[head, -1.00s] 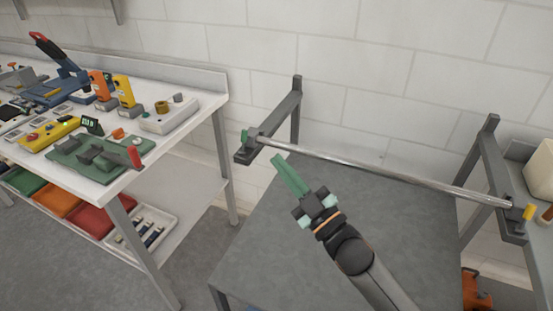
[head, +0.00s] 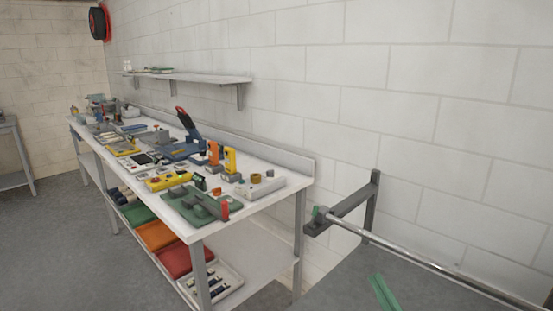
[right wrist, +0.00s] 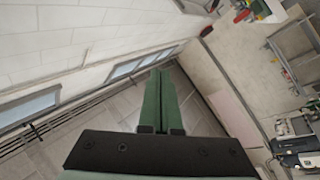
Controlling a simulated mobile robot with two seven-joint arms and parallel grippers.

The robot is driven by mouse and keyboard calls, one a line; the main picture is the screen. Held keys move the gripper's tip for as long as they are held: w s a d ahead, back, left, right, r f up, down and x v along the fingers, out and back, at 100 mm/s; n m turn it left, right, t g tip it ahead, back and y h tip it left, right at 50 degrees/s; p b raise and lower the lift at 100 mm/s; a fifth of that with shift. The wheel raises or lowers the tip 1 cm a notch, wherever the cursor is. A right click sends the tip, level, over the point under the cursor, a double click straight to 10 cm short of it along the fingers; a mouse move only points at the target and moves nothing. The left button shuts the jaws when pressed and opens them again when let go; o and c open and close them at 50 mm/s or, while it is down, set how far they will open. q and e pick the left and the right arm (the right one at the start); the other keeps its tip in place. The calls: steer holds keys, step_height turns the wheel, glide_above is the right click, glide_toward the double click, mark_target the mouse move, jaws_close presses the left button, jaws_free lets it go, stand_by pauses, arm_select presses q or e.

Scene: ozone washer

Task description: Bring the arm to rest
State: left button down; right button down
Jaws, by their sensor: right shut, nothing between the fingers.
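My right gripper (head: 377,280) shows at the bottom edge of the head view, to the right of the middle. Only its green fingers are in the picture there, over the grey table (head: 345,287); the rest of it is cut off. In the right wrist view its two long green fingers (right wrist: 160,78) lie together, shut, with nothing between them. They point away into open room there, and nothing touches them. My left gripper is in neither view.
A metal rod (head: 405,254) rests on a grey bracket (head: 345,208) close behind the right fingers. A white workbench (head: 258,215) full of tools and devices stands left, with coloured bins (head: 156,236) below. A wall shelf (head: 205,78) hangs above. Grey floor at far left is clear.

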steer(key=s+f+m+g+h, duration=0.2)
steer(key=f+g, duration=0.1)
steer(key=f, duration=0.6)
steer(key=s+f+m+g+h, duration=0.2)
steer(key=s+f+m, duration=0.1)
steer(key=f, duration=0.6)
steer(key=s+a+f+m+g, duration=0.2)
steer(key=s+f+g, duration=0.5)
steer(key=s+f, duration=0.8)
steer(key=shift+s+a+f+m, duration=0.15)
steer(key=shift+a+f+m, duration=0.05)
steer(key=shift+f+m, duration=0.45)
